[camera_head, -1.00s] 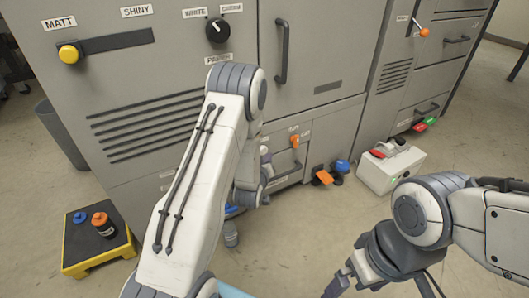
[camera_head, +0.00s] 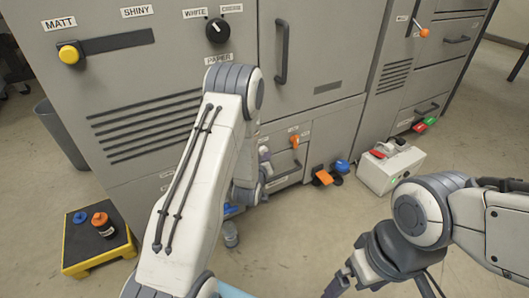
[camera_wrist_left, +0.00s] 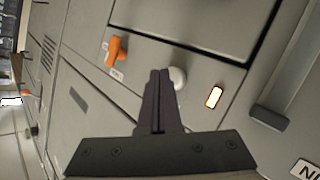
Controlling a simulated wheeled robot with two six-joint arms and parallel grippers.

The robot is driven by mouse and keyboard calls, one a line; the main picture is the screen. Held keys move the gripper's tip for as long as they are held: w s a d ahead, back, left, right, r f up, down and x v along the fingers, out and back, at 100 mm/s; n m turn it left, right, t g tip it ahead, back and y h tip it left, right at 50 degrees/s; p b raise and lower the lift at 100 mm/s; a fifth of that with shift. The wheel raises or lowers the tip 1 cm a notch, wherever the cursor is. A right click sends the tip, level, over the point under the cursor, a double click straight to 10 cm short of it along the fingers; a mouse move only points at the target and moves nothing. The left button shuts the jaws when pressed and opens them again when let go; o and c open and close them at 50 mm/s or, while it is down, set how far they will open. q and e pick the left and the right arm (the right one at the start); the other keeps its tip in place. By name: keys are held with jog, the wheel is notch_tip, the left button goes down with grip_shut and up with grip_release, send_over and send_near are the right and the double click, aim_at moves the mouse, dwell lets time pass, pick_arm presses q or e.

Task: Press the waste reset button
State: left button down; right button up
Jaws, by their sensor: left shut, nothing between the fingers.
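In the left wrist view a round white button (camera_wrist_left: 178,77) sits on a grey machine panel, between an orange lever (camera_wrist_left: 117,48) and a small lit orange-rimmed lamp (camera_wrist_left: 214,96). No label is readable beside the button. My left gripper (camera_wrist_left: 160,72) is shut and empty, its tips just beside the button in that view; I cannot tell whether they touch it. In the head view my left arm hides the button and most of that gripper. My right gripper (camera_head: 383,289) is low at the right, its fingers spread apart and empty.
The orange lever also shows in the head view (camera_head: 294,142). Orange (camera_head: 323,177) and blue (camera_head: 342,166) pedals stand at the machine's foot. A white box (camera_head: 391,170) sits right of them. A yellow-edged stand (camera_head: 82,267) is at left. Floor before the pedals is clear.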

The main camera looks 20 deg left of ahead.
pick_arm(q)
jog(key=shift+w+a, duration=0.4)
jog(key=shift+a, duration=0.1)
dwell(0.8)
jog(key=shift+d, duration=0.1)
jog(key=shift+s+d, duration=0.6)
jog(key=shift+d, duration=0.1)
jog(key=shift+s+d, duration=0.8)
jog(key=shift+d, duration=0.2)
jog(key=shift+s+d, duration=0.75)
jog(key=shift+d, duration=0.25)
jog(key=shift+r, duration=0.1)
